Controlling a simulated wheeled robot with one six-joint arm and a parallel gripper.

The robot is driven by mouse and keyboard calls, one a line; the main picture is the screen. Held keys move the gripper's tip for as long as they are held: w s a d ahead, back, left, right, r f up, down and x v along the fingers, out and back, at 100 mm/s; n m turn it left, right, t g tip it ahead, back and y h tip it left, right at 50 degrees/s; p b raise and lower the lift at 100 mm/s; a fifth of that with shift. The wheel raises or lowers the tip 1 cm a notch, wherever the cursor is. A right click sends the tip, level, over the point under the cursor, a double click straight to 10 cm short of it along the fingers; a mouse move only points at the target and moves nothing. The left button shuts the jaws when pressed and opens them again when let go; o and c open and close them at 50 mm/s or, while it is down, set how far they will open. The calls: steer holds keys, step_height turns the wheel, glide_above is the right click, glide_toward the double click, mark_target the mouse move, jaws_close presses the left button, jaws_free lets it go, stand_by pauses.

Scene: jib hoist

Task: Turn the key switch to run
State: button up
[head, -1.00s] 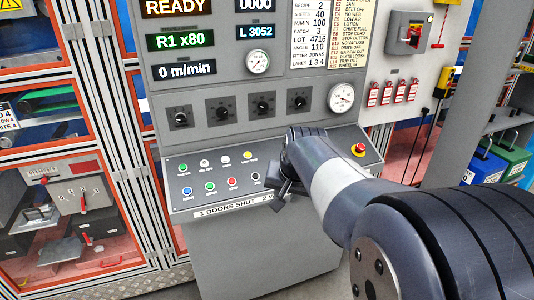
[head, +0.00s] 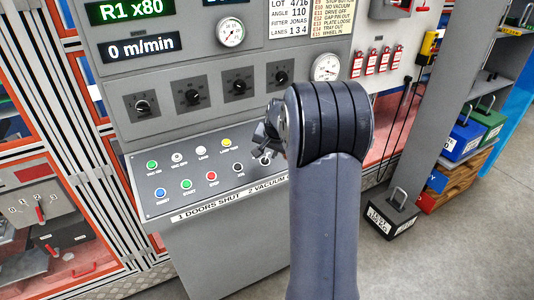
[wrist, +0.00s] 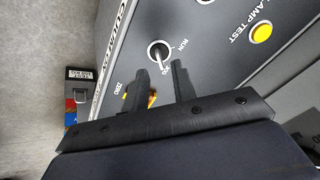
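The key switch (wrist: 158,50) is a round pale-rimmed part with a dark centre on the grey sloping panel, seen in the wrist view. The word RUN stands to its right, with another partly covered label below it. Its exact turned position is too small to tell. My gripper (wrist: 158,66) is open; its two dark fingers are apart, with their tips just below the switch in the picture. No contact shows. In the head view my gripper (head: 264,138) is over the panel's right part, and my wrist hides what lies behind it.
The yellow lamp test button (wrist: 262,34) is right of the switch in the wrist view. A yellow-orange part (wrist: 152,98) shows between the fingers. Several coloured buttons, including red STOP (head: 212,177), are left of my gripper. Black knobs (head: 193,97) stand above.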

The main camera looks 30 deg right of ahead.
steer(key=shift+x, duration=1.65)
steer(key=shift+c, duration=0.4)
jaws_close()
